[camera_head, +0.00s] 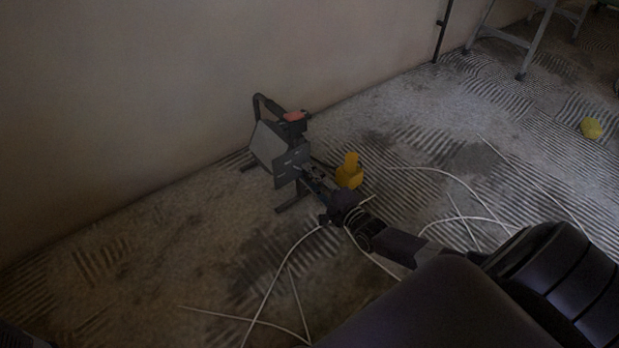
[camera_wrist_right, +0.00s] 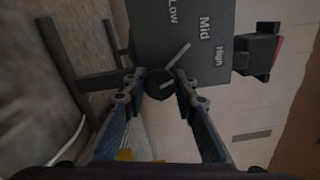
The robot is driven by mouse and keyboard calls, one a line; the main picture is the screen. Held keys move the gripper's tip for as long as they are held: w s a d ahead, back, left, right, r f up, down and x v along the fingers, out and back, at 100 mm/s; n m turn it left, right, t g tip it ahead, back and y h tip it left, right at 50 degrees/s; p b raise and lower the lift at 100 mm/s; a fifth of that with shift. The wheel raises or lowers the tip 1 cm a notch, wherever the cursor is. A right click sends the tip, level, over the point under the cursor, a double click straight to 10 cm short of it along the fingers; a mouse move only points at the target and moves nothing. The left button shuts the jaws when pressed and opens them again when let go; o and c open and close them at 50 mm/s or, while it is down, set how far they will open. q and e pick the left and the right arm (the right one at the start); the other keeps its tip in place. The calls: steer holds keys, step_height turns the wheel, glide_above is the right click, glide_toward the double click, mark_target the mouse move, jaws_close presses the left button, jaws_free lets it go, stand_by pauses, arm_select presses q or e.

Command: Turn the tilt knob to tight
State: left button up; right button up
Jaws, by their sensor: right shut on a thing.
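A dark box-shaped device (camera_head: 292,164) with a black handle stands on metal feet against the wall. In the right wrist view its grey panel (camera_wrist_right: 158,40) carries the words Low, Mid and High. No "tight" mark is legible. A small dark round knob (camera_wrist_right: 158,86) with a short pale mark sits at the panel's lower edge. A pale line on the panel runs from near the knob toward Mid and High. My right gripper (camera_head: 312,180) is shut on this knob, with a fingertip at each side. I cannot tell whether it is the tilt knob. My left gripper is not in view.
A yellow object (camera_head: 349,172) stands on the floor close beside my right gripper. Thin white cables (camera_head: 450,178) lie across the ridged floor. The plaster wall (camera_head: 130,90) is close behind the device.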

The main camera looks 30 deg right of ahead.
steer(key=shift+f+m+b, duration=0.1)
steer(key=shift+m+b, duration=0.55)
steer(key=shift+m, duration=1.35)
steer(key=o, duration=1.2)
steer(key=shift+c, duration=0.2)
steer(key=shift+s, duration=0.1)
steer(key=s+d, duration=0.1)
steer(key=s, duration=1.1)
steer(key=shift+w, duration=0.1)
